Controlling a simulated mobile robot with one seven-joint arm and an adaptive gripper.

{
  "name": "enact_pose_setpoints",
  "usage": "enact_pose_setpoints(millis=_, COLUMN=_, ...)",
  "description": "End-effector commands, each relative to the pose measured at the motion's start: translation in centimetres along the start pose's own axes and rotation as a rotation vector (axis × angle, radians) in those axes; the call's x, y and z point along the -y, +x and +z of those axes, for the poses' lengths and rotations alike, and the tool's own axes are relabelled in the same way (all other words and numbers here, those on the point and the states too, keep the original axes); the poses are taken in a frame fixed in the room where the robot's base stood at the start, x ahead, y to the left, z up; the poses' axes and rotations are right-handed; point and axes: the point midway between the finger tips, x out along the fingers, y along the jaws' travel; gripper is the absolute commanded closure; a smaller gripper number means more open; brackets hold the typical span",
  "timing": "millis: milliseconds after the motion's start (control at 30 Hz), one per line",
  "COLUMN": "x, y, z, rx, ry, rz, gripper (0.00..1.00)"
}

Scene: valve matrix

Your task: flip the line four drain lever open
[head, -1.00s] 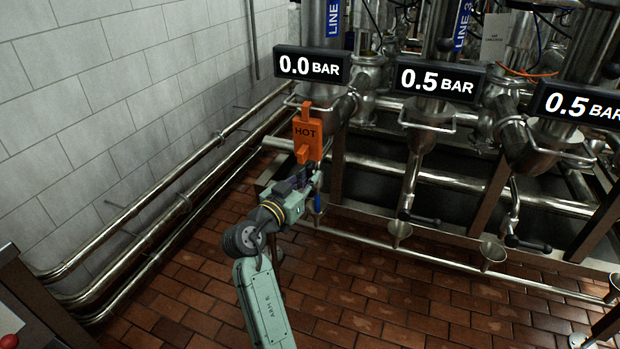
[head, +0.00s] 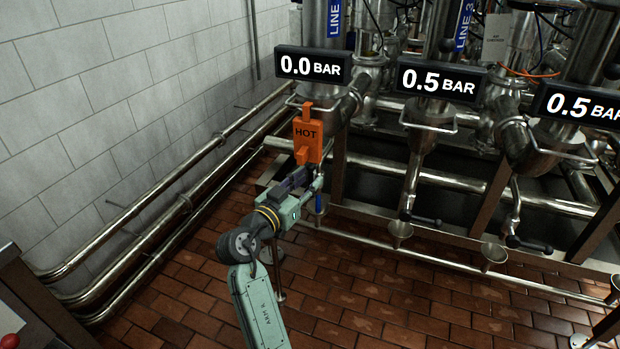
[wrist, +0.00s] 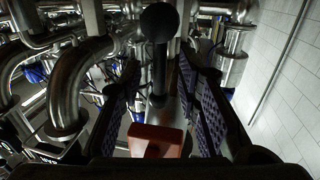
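My gripper (head: 306,176) is just below the orange HOT tag (head: 307,137) at the leftmost valve column. In the wrist view its two purple-padded fingers (wrist: 158,110) are apart. A dark rod with a black ball knob (wrist: 160,22) shows between and beyond them; contact is not visible. The orange tag also shows low between the fingers (wrist: 157,139). Black-handled drain levers hang under the middle column (head: 420,218) and the right column (head: 528,243). No line four label is readable, so I cannot tell which lever belongs to it.
The left display (head: 310,67) reads 0.0 BAR; the middle display (head: 437,82) and right display (head: 578,105) read 0.5 BAR. A LINE 3 label (head: 463,25) is at the top. Pipes (head: 185,205) run along the left wall. A low rail (head: 450,246) crosses before the columns.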

Motion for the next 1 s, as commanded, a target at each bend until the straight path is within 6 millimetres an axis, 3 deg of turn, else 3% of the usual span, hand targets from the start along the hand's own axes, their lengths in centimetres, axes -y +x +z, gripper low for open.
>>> enact_pose_setpoints(millis=200, x=0.1, y=-4.9, z=0.1, rx=0.001, ry=0.000, rz=-0.006, gripper=0.69)
enact_pose_setpoints(millis=433, x=0.1, y=-8.8, z=0.1, rx=0.002, ry=0.000, rz=-0.004, gripper=0.69)
enact_pose_setpoints(millis=633, x=0.1, y=-10.1, z=0.1, rx=0.002, ry=-0.001, rz=-0.002, gripper=0.69)
enact_pose_setpoints(millis=1000, x=0.0, y=-10.2, z=0.1, rx=0.001, ry=-0.001, rz=-0.001, gripper=0.69)
